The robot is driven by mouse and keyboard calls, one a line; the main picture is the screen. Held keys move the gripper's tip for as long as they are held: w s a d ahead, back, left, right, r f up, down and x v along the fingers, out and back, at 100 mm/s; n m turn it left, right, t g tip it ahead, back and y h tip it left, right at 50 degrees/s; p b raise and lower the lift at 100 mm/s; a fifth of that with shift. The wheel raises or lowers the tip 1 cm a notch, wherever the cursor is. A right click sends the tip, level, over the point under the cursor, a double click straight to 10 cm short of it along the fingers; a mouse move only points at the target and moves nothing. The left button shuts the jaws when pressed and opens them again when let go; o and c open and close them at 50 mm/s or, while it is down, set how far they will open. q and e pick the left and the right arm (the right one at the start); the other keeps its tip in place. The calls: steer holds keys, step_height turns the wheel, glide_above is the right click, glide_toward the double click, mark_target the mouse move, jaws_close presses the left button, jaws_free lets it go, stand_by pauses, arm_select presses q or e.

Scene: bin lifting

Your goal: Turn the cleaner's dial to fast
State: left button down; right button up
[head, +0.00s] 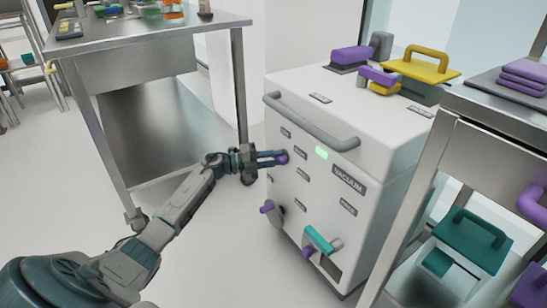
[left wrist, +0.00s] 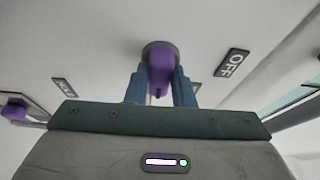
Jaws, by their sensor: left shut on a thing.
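The cleaner (head: 320,185) is a white box on wheels with a grey bar handle and a VACUUM label on its front. A purple dial (head: 283,158) sits at the upper left of that front. My left gripper (head: 280,157) reaches it from the left and is shut on it. In the left wrist view the purple dial (left wrist: 161,72), on a round grey base, stands between the two blue fingers of my left gripper (left wrist: 161,92). My right gripper is not in view.
A purple lever (head: 267,208) and a teal handle (head: 319,239) stick out low on the cleaner's front. Metal tables stand at the left (head: 150,43) and right (head: 455,100). Purple and yellow handled items (head: 420,66) sit on the cleaner's top. Floor is clear between the left table and the cleaner.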

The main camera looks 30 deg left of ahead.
arm_select(q)
steer(key=shift+m+g+y+p, duration=0.3)
steer(key=shift+m, duration=0.8)
steer(key=c, duration=1.2)
jaws_free()
steer(key=shift+c, duration=0.2)
steer(key=p+v, duration=0.2)
steer(key=v, duration=0.8)
steer(key=shift+s+a, duration=0.2)
steer(key=shift+s, duration=0.1)
